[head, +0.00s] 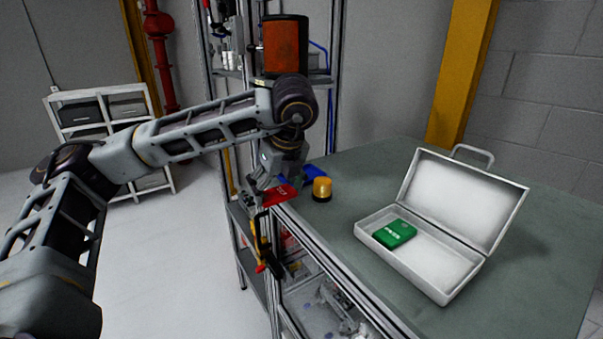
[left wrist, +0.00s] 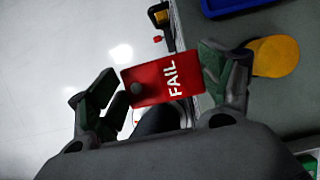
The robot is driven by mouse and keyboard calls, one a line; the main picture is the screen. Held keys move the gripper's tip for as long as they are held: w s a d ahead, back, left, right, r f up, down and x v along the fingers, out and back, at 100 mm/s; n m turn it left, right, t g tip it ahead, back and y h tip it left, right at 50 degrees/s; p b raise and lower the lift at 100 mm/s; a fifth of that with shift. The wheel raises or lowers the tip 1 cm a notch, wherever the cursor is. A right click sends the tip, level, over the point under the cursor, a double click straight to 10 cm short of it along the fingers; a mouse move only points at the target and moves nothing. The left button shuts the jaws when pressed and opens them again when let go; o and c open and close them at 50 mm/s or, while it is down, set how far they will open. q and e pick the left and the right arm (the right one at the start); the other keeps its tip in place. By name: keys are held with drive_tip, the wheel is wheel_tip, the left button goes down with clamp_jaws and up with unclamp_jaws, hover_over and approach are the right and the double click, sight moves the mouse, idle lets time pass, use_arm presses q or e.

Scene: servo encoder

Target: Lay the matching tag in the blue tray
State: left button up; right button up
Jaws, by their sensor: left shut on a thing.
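My left gripper (head: 283,183) is shut on a red tag (head: 280,195) with white lettering, held near the left edge of the table. In the left wrist view the red tag (left wrist: 165,82) reads FAIL and sits between the two fingers. The blue tray (head: 316,173) lies on the table just behind the gripper, which partly hides it; its corner shows at the top right of the left wrist view (left wrist: 240,7). A green tag-like piece (head: 394,233) with white lettering lies in the open white case. My right gripper is not in view.
An amber beacon (head: 322,188) stands close to the right of the gripper. The open white case (head: 455,275) stands on the grey-green table (head: 350,156). A red and yellow tool (head: 262,245) hangs at the table's left edge. Shelving (head: 335,60) stands behind.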

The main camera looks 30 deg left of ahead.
use_arm(q)
drive_tip(key=w, duration=0.5)
drive_tip(key=w+a+p, duration=0.1)
drive_tip(key=w, duration=0.9)
drive_tip(key=shift+w+a, duration=0.15)
drive_tip(key=shift+a, duration=0.2)
drive_tip(key=shift+w+a+p, duration=0.2)
drive_tip(key=shift+w+p, duration=0.1)
drive_tip(key=shift+w, duration=0.7)
drive_tip(key=shift+f, duration=0.1)
drive_tip(key=shift+f+p, duration=0.3)
drive_tip(key=shift+f, duration=1.35)
drive_tip(key=shift+f, duration=0.2)
